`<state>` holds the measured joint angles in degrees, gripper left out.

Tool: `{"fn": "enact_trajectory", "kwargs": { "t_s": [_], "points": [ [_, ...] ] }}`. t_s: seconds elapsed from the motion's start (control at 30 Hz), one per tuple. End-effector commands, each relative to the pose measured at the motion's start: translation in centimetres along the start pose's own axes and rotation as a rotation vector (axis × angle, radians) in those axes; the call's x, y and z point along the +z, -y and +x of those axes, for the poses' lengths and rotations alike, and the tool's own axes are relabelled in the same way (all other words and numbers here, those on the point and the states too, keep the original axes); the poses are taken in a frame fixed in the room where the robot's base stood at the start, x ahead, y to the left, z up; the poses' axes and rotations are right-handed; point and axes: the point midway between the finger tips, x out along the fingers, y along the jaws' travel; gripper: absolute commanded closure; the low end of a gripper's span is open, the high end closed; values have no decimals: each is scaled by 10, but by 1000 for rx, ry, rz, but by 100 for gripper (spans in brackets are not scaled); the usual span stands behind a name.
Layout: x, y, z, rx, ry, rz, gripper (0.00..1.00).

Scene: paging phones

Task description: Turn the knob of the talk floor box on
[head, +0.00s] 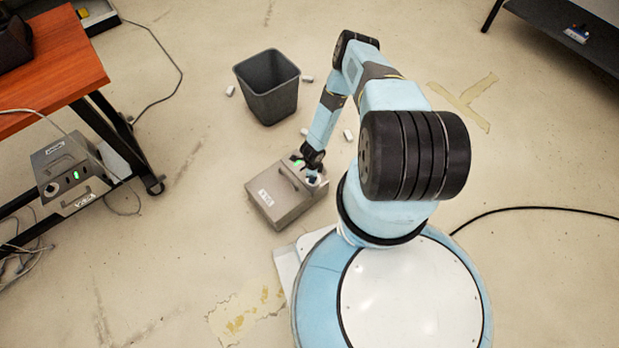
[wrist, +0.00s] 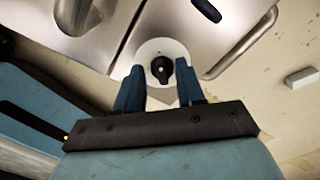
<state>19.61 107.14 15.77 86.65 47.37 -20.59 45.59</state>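The floor box (head: 272,205) is a grey-beige metal case with a handle, standing on the floor in front of my base. A small green light (head: 298,162) shows at its far edge. In the wrist view its black knob (wrist: 161,70) sits on a round white plate on the metal face. My gripper (head: 313,177) is at the box's right end. In the wrist view my gripper (wrist: 158,72) is open, with one blue finger on each side of the knob and narrow gaps. Whether the fingertips reach down beside the knob is unclear. In the head view my gripper hides the knob.
A similar grey box (head: 68,172) with a green light stands under the orange table (head: 50,65) at left. A dark bin (head: 268,88) stands behind the floor box, with several small white pieces around it. A black cable (head: 540,208) lies at right.

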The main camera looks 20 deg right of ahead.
Motion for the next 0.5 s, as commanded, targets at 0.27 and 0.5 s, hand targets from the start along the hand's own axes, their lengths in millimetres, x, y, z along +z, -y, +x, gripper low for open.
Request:
{"fn": "enact_trajectory", "kwargs": {
  "t_s": [0.27,0.5],
  "points": [
    [0,1,-6,-1,0,0,62],
    [-1,1,-41,-2,0,0,62]
  ]
}}
